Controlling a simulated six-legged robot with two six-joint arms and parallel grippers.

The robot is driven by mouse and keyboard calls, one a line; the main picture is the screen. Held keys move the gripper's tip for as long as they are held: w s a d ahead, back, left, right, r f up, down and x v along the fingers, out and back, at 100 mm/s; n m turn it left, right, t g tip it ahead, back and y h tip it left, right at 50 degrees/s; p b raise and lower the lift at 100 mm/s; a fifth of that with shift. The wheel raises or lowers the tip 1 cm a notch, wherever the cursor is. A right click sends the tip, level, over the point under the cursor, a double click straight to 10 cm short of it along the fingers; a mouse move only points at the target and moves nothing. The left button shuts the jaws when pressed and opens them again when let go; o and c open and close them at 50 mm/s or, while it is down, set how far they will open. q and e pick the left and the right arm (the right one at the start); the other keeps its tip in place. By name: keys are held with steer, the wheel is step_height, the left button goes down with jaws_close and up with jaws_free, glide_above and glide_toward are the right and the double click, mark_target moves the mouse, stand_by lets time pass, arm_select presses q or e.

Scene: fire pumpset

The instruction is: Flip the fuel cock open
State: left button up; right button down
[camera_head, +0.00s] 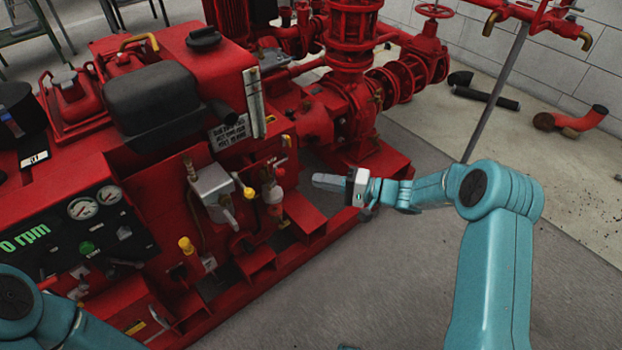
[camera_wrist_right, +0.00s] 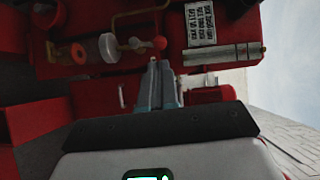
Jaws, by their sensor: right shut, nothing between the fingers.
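A small valve fitting that looks like the fuel cock, with a red ball knob (camera_head: 280,172) above a white and red cylinder (camera_head: 272,195), is on the side of the red engine. In the right wrist view, its red ball (camera_wrist_right: 160,43) is just beyond my fingertips, beside brass fittings and a white ring (camera_wrist_right: 107,47). My right gripper (camera_head: 318,181) is shut and empty, pointing left at the fitting, with a visible gap in the head view. It also shows in the right wrist view (camera_wrist_right: 160,68). My left arm shows at bottom left; its gripper is out of view.
A grey box with a lever (camera_head: 213,190) and yellow caps (camera_head: 186,245) are left of the fitting. A white label (camera_wrist_right: 201,23) and silver cylinder (camera_wrist_right: 220,55) are near it. Red pump pipes (camera_head: 350,95) stand behind my right gripper. Grey floor (camera_head: 390,270) is open in front.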

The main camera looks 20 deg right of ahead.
steer(key=p+v, duration=0.1)
steer(key=v, duration=0.6)
stand_by(0.3)
